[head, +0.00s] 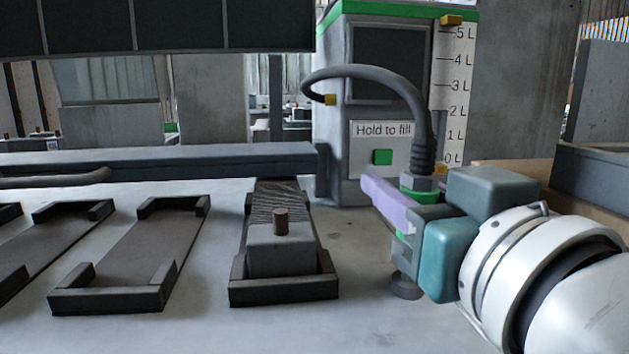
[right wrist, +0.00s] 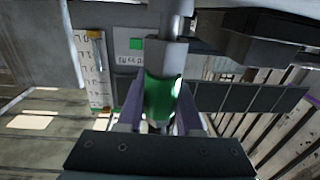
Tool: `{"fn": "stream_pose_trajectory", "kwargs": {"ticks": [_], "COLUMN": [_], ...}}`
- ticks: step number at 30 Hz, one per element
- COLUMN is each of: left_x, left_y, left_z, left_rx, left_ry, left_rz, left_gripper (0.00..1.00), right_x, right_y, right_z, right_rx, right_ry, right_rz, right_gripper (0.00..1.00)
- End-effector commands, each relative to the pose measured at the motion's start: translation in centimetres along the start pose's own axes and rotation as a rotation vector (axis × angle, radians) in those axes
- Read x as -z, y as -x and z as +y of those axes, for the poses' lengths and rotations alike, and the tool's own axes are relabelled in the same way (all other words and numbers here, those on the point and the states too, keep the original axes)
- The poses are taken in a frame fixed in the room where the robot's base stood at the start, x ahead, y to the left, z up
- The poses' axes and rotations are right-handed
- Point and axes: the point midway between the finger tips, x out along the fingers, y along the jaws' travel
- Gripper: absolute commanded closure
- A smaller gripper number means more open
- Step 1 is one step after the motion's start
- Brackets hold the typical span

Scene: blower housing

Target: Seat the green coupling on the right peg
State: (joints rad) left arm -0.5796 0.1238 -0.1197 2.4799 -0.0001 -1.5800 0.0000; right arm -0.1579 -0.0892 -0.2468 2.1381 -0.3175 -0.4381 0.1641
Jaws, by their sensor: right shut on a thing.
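The green coupling (head: 419,193) sits at the lower end of a dark hose, under a grey hex nut. My right gripper (head: 402,208) is shut on it, with its purple fingers on either side. In the right wrist view the green coupling (right wrist: 163,97) shows between the fingers of the right gripper (right wrist: 160,112). A short brown peg (head: 281,222) stands on a grey block in a dark holder, left of the gripper. A dark round piece (head: 405,286) shows below the gripper; I cannot tell whether it is a peg. My left gripper is out of view.
A grey dispenser (head: 362,165) with a litre scale and a green button stands behind; the hose (head: 385,75) arches from it. Empty dark holders (head: 137,255) lie at the left. A dark rail (head: 160,160) runs along the back. The table between block and gripper is clear.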

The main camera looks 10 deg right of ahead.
Motion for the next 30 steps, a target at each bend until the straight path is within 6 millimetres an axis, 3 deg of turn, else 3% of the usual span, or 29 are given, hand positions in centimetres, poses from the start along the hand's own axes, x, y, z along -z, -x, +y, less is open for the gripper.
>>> {"fn": "stream_pose_trajectory", "kwargs": {"ticks": [16,17,25,30], "left_x": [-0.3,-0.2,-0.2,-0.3], "left_y": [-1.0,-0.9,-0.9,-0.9], "left_z": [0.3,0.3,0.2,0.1], "left_rx": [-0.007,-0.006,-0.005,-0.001], "left_ry": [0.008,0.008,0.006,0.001], "left_rz": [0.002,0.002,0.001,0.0], "left_gripper": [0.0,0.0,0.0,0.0], "right_x": [-1.4,-1.3,-1.3,-1.3], "right_y": [0.0,0.0,0.0,0.0], "right_z": [0.0,0.0,0.0,0.0], "right_rx": [0.0,0.0,0.0,0.0], "right_ry": [0.0,0.0,0.0,0.0], "right_rz": [0.001,0.002,0.001,0.001], "right_gripper": [1.0,0.63,0.32,0.3]}}
